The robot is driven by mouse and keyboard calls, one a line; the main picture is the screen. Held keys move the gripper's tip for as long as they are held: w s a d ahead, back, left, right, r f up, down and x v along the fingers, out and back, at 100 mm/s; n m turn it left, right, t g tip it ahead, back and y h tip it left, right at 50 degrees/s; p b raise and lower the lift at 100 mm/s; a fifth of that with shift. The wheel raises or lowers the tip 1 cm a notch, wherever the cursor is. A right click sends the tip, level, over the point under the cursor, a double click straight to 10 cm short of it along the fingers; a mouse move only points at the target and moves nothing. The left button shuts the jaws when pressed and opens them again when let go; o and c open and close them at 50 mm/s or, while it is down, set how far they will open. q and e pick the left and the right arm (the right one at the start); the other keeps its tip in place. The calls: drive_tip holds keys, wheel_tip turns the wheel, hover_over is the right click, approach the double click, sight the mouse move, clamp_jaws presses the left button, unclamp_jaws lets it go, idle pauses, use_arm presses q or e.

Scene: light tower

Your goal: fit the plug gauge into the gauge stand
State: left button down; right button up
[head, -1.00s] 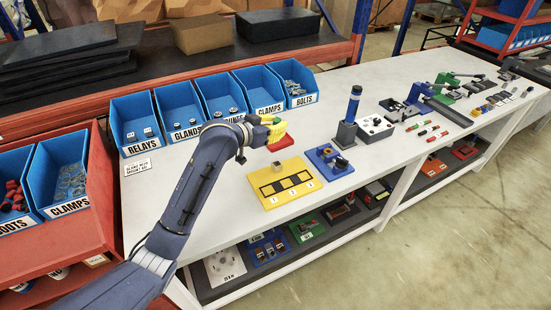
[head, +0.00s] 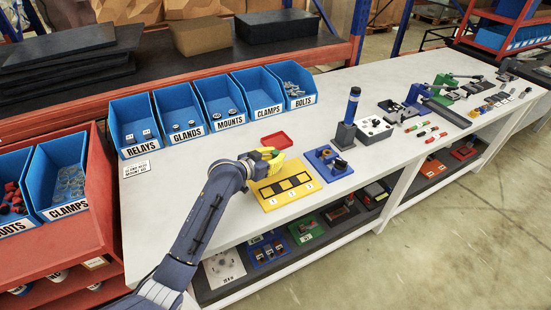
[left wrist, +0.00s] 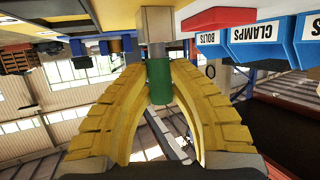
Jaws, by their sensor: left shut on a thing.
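The plug gauge (left wrist: 160,82) shows a green cylindrical handle between the yellow fingers of my left gripper (left wrist: 160,75). The gripper is shut on it. In the head view my left gripper (head: 270,157) is over the back left of a yellow plate (head: 307,201) with three numbered dark squares. The block is hidden there. I cannot tell for sure which part is the gauge stand. My right gripper is not in view.
A red tray (head: 278,141) lies just behind the gripper. A blue board with black parts (head: 327,161) is right of the yellow plate. A dark stand with a blue-topped post (head: 348,128) rises farther right. Blue labelled bins (head: 212,108) line the back.

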use_arm(q)
drive_tip(key=shift+f, duration=0.3)
drive_tip(key=shift+f, duration=0.1)
drive_tip(key=c, duration=1.3)
unclamp_jaws()
drive_tip(key=v, duration=1.2)
drive_tip(key=shift+a, duration=0.1)
